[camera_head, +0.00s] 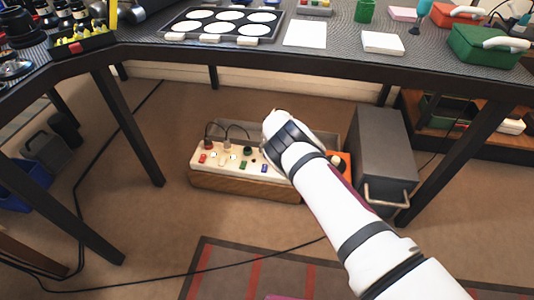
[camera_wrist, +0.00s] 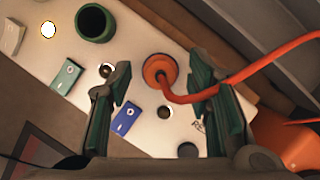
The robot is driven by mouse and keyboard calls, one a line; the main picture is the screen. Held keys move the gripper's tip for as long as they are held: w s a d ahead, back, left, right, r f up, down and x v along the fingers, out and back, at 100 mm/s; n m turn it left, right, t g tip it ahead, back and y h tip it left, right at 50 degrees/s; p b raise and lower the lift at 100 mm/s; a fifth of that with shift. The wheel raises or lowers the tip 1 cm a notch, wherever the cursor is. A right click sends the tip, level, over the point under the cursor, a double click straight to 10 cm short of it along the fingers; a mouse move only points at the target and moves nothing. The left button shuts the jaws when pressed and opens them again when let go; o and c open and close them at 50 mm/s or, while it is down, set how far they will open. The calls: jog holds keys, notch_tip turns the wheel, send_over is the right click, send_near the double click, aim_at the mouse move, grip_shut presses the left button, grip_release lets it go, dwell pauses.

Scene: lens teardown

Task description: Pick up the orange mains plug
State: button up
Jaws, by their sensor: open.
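The orange mains plug (camera_wrist: 160,70) sits against the white top of a power strip (camera_wrist: 60,20) in the wrist view. Its orange cable (camera_wrist: 250,72) curves below it and runs off to the right. My gripper (camera_wrist: 160,66) is open, with one finger on each side of the plug in the picture. The right finger overlaps the cable's line. I cannot tell whether either finger touches the plug.
A blue switch (camera_wrist: 126,118), a teal switch (camera_wrist: 66,76) and a dark green round part (camera_wrist: 95,22) are on the strip. An orange object (camera_wrist: 290,140) is beside it. A grey box (camera_head: 382,150) stands right of the strip. The tabletop edge (camera_head: 300,62) is above. Open carpet lies in front.

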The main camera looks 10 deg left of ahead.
jog(key=shift+w, duration=0.1)
grip_shut()
dwell(0.3)
